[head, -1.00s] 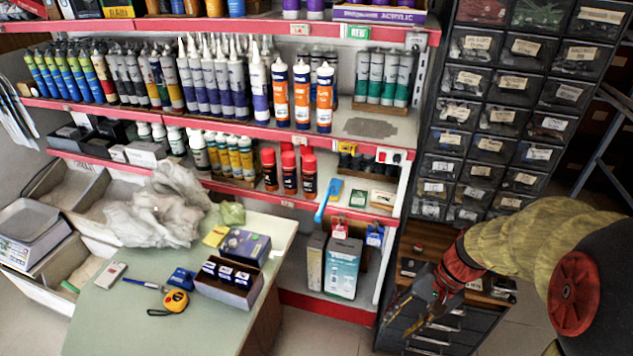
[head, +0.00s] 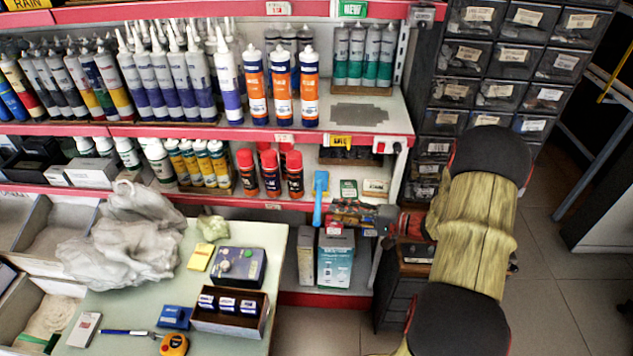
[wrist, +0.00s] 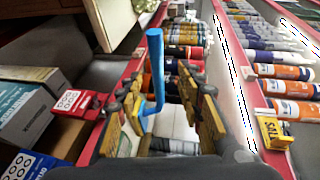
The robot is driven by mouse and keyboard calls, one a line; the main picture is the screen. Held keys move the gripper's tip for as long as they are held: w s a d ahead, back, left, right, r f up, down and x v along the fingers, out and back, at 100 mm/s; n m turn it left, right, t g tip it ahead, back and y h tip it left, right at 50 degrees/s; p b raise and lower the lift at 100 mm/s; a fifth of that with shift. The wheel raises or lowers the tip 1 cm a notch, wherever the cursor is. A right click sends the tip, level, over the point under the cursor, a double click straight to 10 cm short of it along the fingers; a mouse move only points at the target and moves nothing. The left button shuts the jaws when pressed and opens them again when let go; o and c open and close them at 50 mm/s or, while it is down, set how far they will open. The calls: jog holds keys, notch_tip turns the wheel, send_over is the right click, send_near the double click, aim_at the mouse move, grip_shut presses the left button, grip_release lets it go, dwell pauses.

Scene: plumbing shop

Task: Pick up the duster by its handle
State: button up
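The duster (head: 318,200) is bright blue, with a wider upper end and a narrow handle that hangs in front of the lower shelf's edge. In the wrist view its blue handle (wrist: 156,68) shows between my gripper's two fingers, with a bend towards its lower end. My gripper (head: 336,212) reaches in from the right, close beside the duster in the head view. In the wrist view my gripper (wrist: 160,88) is open, with gaps visible between the fingers and the handle. I cannot tell whether either finger touches it.
Red-capped cans (head: 268,172) stand on the same shelf, left of the duster. A shelf with orange-and-white cartridges (head: 281,88) is above. Boxes (head: 336,258) stand below my gripper. A table (head: 262,240) with small goods is at the lower left, and a drawer cabinet (head: 495,62) is at the right.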

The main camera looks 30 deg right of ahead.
aim_at(317, 210)
jog(key=shift+f+b+x, duration=0.15)
jog(key=shift+b+x, duration=0.55)
jog(key=shift+x, duration=1.25)
jog(key=shift+f+b+x, duration=0.15)
jog(key=shift+b+x, duration=0.5)
jog(key=shift+x, duration=1.35)
jog(key=shift+s+a, duration=0.1)
jog(key=shift+s, duration=0.05)
jog(key=shift+c, duration=1.3)
grip_shut()
